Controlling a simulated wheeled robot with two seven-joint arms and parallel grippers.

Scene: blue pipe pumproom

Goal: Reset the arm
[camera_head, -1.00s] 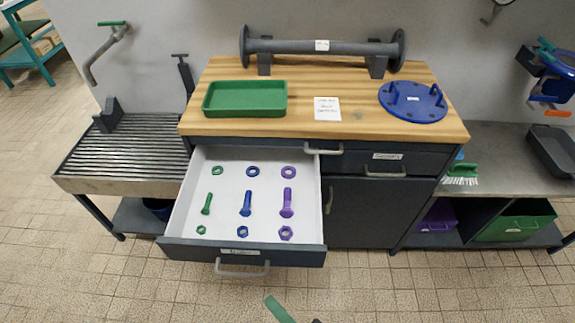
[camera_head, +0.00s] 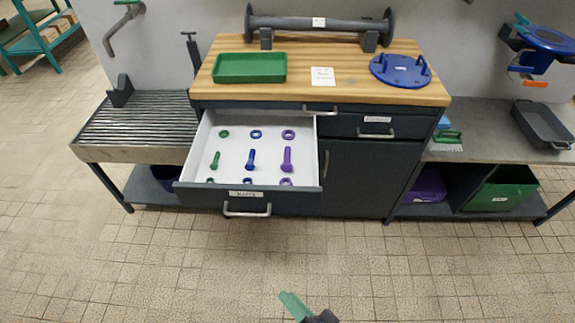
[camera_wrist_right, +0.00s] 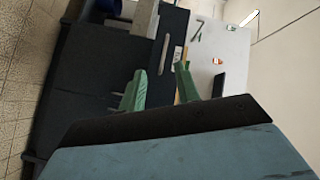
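My right gripper (camera_head: 291,302) shows at the bottom edge of the head view, low over the tiled floor and well in front of the open drawer. One green finger and a dark part show there. In the right wrist view, the two green fingers (camera_wrist_right: 159,80) stand apart with nothing seen between them, so the gripper looks open and empty. A dark and blue-grey part of my arm fills the lower part of that view. My left gripper is not in view.
The open white-lined drawer (camera_head: 236,180) holds green, blue and purple bolts and nuts. The wooden worktop (camera_head: 345,88) carries a green tray (camera_head: 250,68), a grey flanged pipe (camera_head: 318,23) and a blue flange (camera_head: 400,71). Free floor (camera_head: 430,275) lies in front.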

